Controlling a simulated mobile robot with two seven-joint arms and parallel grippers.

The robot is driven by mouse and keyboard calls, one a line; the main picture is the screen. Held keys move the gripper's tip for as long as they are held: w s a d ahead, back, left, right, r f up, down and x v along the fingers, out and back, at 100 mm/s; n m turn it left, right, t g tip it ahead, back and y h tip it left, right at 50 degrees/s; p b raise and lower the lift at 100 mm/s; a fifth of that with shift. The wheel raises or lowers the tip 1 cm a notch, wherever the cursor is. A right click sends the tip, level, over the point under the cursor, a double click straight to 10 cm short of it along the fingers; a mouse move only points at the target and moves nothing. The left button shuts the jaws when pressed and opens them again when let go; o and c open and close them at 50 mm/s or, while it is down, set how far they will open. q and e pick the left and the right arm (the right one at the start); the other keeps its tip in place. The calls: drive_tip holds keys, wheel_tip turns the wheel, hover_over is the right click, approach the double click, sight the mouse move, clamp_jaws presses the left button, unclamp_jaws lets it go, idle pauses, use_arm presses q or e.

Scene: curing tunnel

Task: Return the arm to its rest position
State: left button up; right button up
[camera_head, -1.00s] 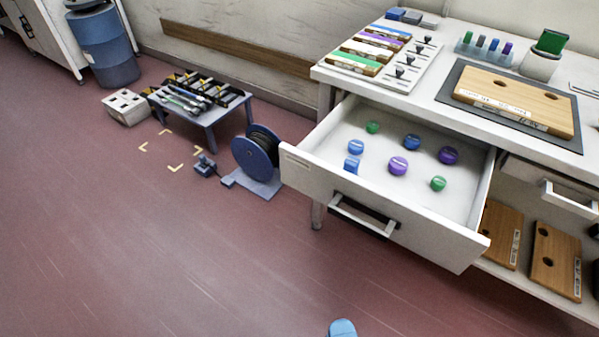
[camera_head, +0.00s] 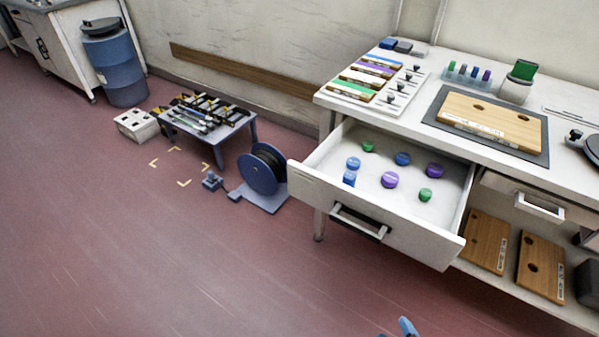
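Neither gripper shows clearly in the head view. A small blue rounded part (camera_head: 408,327), probably of my own arm, pokes in at the bottom edge, right of the middle. Too little of it shows to tell which arm it belongs to. It is over the floor, in front of the open drawer (camera_head: 375,222) and apart from it. The drawer holds several blue, purple and green round caps or jars.
The white workbench (camera_head: 395,112) fills the right side, its drawer jutting out over the floor. A low blue table (camera_head: 218,136) with tools, a cable reel (camera_head: 262,170) and a blue barrel (camera_head: 118,70) stand along the wall. The floor at front left is clear.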

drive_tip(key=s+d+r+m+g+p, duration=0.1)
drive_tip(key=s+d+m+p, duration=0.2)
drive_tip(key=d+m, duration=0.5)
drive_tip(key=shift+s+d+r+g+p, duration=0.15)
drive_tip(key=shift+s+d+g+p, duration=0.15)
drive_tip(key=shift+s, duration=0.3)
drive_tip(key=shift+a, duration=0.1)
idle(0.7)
